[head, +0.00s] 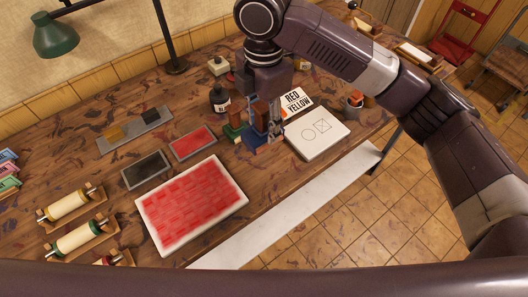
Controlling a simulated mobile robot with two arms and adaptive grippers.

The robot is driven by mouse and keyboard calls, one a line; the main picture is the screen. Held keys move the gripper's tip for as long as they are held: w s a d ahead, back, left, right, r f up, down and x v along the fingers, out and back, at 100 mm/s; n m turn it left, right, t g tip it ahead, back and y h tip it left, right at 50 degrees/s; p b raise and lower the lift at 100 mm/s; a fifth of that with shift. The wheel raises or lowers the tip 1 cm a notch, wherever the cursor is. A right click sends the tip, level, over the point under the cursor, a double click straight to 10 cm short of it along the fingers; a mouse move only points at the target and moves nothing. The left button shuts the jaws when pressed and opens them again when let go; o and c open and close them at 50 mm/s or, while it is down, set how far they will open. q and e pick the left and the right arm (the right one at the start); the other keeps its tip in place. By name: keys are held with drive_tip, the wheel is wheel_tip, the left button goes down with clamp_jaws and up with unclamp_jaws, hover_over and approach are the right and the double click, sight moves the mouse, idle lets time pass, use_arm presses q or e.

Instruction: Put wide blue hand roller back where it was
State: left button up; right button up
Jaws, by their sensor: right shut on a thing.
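My right gripper (269,122) points down over the back middle of the table, and its fingers are partly hidden by the arm. It is shut on the wide blue hand roller (254,138), a blue block-like tool with a brown handle. The roller is at or just above the wooden table (290,190); I cannot tell if it touches. A green tool (235,130) with a brown handle stands close to its left. My left gripper is not in view.
A red inked slab (192,204) lies in front, with red (193,142) and black (146,169) plates behind it. A dark bottle (219,99) stands behind the tools. A white block with drawn shapes (318,134) lies right. Several rollers in cradles (78,238) sit at left.

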wheel_tip(320, 180, down, 12)
drive_tip(key=shift+r+p, duration=0.15)
drive_tip(key=shift+p, duration=0.7)
drive_tip(key=o, duration=1.3)
wheel_tip(320, 180, up, 12)
drive_tip(key=b, duration=0.2)
drive_tip(key=shift+b, duration=0.35)
drive_tip(key=shift+s, duration=0.1)
